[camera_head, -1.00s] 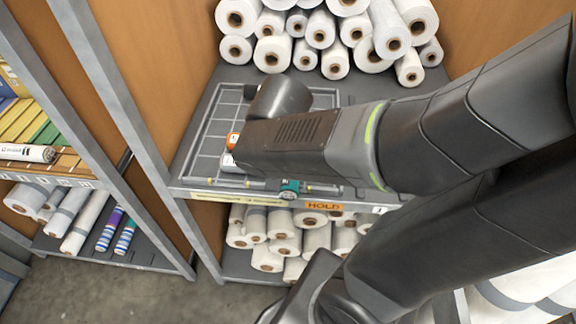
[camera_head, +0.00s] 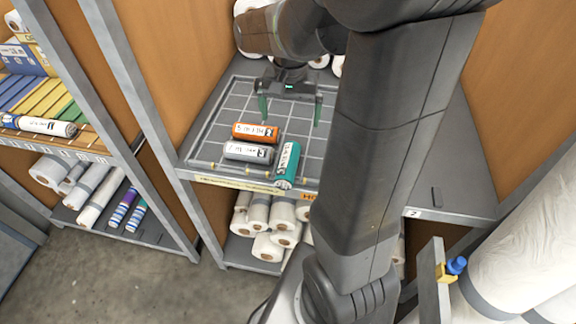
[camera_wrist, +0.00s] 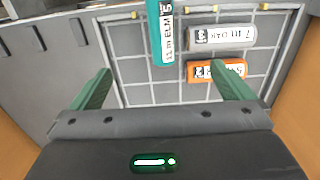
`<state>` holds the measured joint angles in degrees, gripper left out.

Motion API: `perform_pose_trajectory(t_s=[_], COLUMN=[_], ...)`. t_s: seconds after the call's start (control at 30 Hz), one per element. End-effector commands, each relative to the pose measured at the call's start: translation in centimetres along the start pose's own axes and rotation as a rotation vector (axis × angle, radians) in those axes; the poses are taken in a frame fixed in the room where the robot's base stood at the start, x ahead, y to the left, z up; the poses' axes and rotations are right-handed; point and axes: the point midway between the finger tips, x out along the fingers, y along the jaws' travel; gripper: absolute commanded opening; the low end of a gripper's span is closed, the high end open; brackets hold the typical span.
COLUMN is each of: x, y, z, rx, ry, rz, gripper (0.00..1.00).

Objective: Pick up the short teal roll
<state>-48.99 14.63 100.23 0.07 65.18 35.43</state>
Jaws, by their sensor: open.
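The short teal roll (camera_head: 287,165) lies on the gridded shelf tray near its front edge, with a white label along it. In the wrist view the teal roll (camera_wrist: 161,32) shows at the top, ahead of and between the fingers. An orange roll (camera_head: 255,132) and a grey roll (camera_head: 249,152) lie side by side to its left. In the wrist view the orange roll (camera_wrist: 216,71) is close to the right finger, and the grey roll (camera_wrist: 221,37) lies beyond it. My gripper (camera_head: 291,112) is open and empty, behind the rolls, its green fingers apart and pointing down. It also fills the lower wrist view (camera_wrist: 161,82).
The gridded tray (camera_head: 213,131) has a raised rim with small brass-coloured fittings. White rolls (camera_head: 262,215) are stacked on the shelf below. A side rack (camera_head: 84,200) at left holds more rolls. The tray's left part is clear.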

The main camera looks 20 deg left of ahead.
Motion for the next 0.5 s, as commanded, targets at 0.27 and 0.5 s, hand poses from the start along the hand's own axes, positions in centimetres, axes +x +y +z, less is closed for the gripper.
perform_pose_trajectory(t_s=[0.27, 0.5], x=[4.1, 7.6], y=[0.0, 0.0], z=[0.0, 0.0], rx=[0.000, 0.000], ry=[0.001, 0.001], rz=[0.000, 0.001], gripper=[1.00, 1.00])
